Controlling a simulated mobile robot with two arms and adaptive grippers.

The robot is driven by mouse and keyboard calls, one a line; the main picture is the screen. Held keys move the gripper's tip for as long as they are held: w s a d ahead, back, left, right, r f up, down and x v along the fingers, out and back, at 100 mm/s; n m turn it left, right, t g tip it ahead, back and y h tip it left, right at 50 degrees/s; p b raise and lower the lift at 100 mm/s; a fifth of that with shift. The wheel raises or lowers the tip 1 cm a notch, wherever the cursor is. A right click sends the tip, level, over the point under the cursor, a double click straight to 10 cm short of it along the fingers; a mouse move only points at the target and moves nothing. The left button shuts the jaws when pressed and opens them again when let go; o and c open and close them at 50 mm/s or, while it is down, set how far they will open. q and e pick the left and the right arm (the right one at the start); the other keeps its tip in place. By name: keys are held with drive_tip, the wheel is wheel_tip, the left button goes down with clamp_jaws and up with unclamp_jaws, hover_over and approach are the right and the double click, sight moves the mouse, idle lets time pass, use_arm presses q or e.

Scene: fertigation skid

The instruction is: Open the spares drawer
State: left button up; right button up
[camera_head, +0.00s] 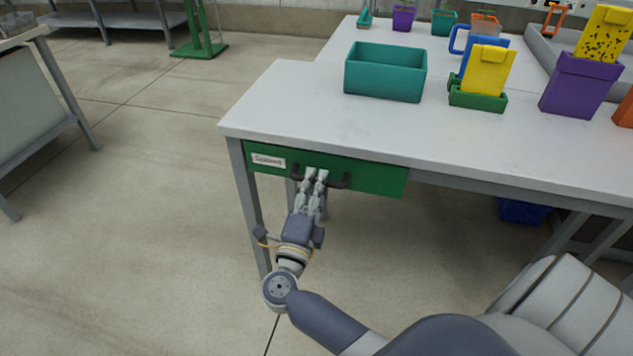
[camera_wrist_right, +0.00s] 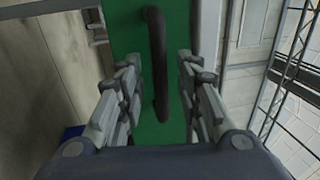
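The spares drawer (camera_head: 379,178) is a green front under the near left end of the grey table, with a white label (camera_head: 268,162) at its left. It looks closed, its front near the table edge. Its dark handle (camera_head: 336,182) also shows in the right wrist view as a black bar (camera_wrist_right: 157,65). My right gripper (camera_head: 316,174) is at the handle in the head view. In the wrist view its fingers (camera_wrist_right: 158,68) are apart, one on each side of the bar, with gaps on both sides. My left gripper is not in view.
On the tabletop (camera_head: 300,105) stand a teal bin (camera_head: 385,73), a yellow card in a green holder (camera_head: 478,102) and a purple pot (camera_head: 575,85). A table leg (camera_head: 250,205) is left of my right gripper.

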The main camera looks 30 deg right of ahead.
drive_tip(key=shift+x, duration=0.8)
clamp_jaws()
drive_tip(key=shift+a, duration=0.1)
